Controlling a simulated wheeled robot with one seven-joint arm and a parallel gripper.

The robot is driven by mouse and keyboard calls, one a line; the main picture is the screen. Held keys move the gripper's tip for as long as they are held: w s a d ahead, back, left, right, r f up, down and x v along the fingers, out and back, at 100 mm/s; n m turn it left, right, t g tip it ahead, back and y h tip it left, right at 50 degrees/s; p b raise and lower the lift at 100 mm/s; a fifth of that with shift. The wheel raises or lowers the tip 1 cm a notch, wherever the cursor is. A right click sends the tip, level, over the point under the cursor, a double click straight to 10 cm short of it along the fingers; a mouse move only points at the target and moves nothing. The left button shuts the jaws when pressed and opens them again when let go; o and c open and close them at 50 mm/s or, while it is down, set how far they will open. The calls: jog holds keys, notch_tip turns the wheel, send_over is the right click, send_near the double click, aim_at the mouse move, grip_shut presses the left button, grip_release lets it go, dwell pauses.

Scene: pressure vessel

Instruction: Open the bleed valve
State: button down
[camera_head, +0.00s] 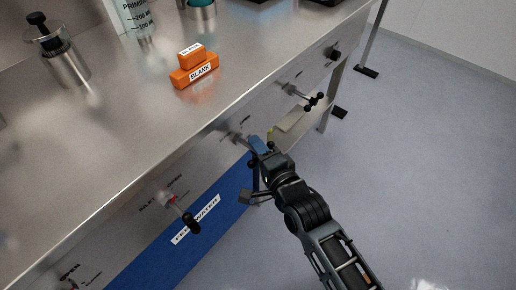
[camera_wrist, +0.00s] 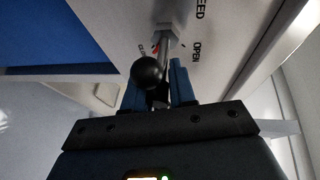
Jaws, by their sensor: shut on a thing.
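The bleed valve (camera_wrist: 167,38) shows in the wrist view as a metal stem coming out of a panel, with a black ball (camera_wrist: 147,73) on its handle. The panel beside it reads OPEN to the right, with part of a word ending in EED above. A small red mark and a partly hidden label lie to the left. My gripper (camera_wrist: 158,90) has its blue fingers shut on the handle, just beyond the ball. In the head view my gripper (camera_head: 257,145) is at the bench's front panel, by the valve stem (camera_head: 236,135). The rest of the handle is hidden.
Another valve handle (camera_head: 191,222) sticks out of the panel to the lower left, and one with black balls (camera_head: 313,101) to the upper right. Orange BLANK blocks (camera_head: 195,71) sit on the metal bench top (camera_head: 110,125).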

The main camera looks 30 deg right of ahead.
jog(key=shift+s+f+n, duration=0.15)
jog(key=shift+f+n, duration=0.15)
jog(key=shift+f, duration=0.1)
jog(key=shift+f+n+t+h+b, duration=0.15)
jog(key=shift+n+t+h+b, duration=0.25)
jog(key=shift+n+b, duration=0.7)
jog(key=n+t+b, duration=0.2)
jog(key=n+b, duration=0.2)
jog(key=n, duration=0.1)
jog(key=n+b, duration=0.1)
jog(key=n+t+y+b, duration=0.1)
jog(key=n, duration=0.1)
jog(key=n+t, duration=0.1)
jog(key=n, duration=0.1)
jog(key=shift+r+y+b, duration=0.25)
jog(key=shift+y+b, duration=0.15)
jog(key=shift+r+n+t+y+b, duration=0.15)
jog(key=shift+n+y, duration=0.3)
jog(key=shift+n, duration=0.6)
jog(key=shift+r+n+t+y+b, duration=0.1)
jog(key=shift+n+t+y+b, duration=0.3)
jog(key=shift+n, duration=0.7)
jog(key=shift+r+n+t+y+b, duration=0.1)
jog(key=shift+n+y, duration=0.45)
jog(key=shift+n, duration=0.5)
jog(key=shift+d+n, duration=0.1)
jog(key=shift+n, duration=0.2)
jog(key=c, duration=1.1)
grip_release()
jog(key=shift+r, duration=0.1)
